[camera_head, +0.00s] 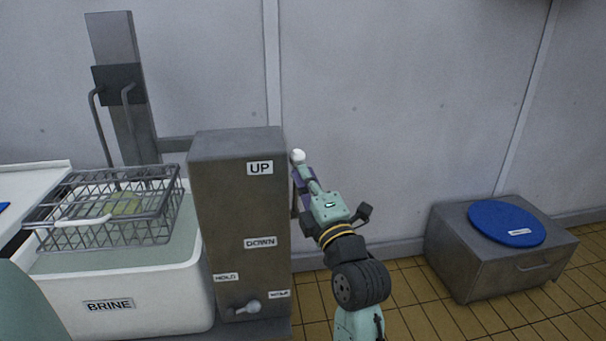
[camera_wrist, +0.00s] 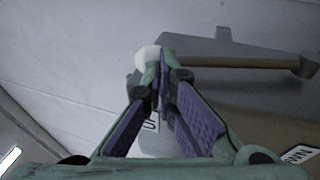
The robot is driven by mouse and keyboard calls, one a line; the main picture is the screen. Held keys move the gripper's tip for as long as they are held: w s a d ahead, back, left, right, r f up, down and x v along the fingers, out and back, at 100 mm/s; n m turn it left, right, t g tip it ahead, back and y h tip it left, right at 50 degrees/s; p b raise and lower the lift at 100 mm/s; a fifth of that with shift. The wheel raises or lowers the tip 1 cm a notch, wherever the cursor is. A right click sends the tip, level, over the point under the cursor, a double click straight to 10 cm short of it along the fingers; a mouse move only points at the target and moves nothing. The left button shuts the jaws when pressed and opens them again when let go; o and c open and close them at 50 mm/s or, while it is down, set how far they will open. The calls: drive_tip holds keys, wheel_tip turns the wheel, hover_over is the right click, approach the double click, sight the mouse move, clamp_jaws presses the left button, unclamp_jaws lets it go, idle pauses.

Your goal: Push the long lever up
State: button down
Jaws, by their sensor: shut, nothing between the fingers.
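A grey control box (camera_head: 230,220) carries an UP label (camera_head: 260,168) high on its front and a DOWN label (camera_head: 260,243) below. A white knob (camera_head: 298,156), apparently the long lever's end, shows at the box's right edge, about level with UP. Most of the lever's arm is hidden. My gripper (camera_head: 300,178) is at the box's right side, just below the knob. In the wrist view, my gripper's fingers (camera_wrist: 158,75) are closed together and empty, with the white knob (camera_wrist: 147,58) right by the tips. I cannot tell whether they touch.
A short lever with a pale knob (camera_head: 250,306) is low on the box, near a HOLD label (camera_head: 226,277). A wire basket (camera_head: 110,215) is over the white BRINE tub (camera_head: 150,305) at left. A grey chest (camera_head: 470,262) with a blue disc (camera_head: 506,222) stands right; tiled floor between is clear.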

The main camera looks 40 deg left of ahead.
drive_tip(key=shift+w, duration=0.1)
idle(0.4)
drive_tip(key=shift+w+a+r+b, duration=0.6)
drive_tip(key=shift+a, duration=0.15)
drive_tip(key=shift+f, duration=0.1)
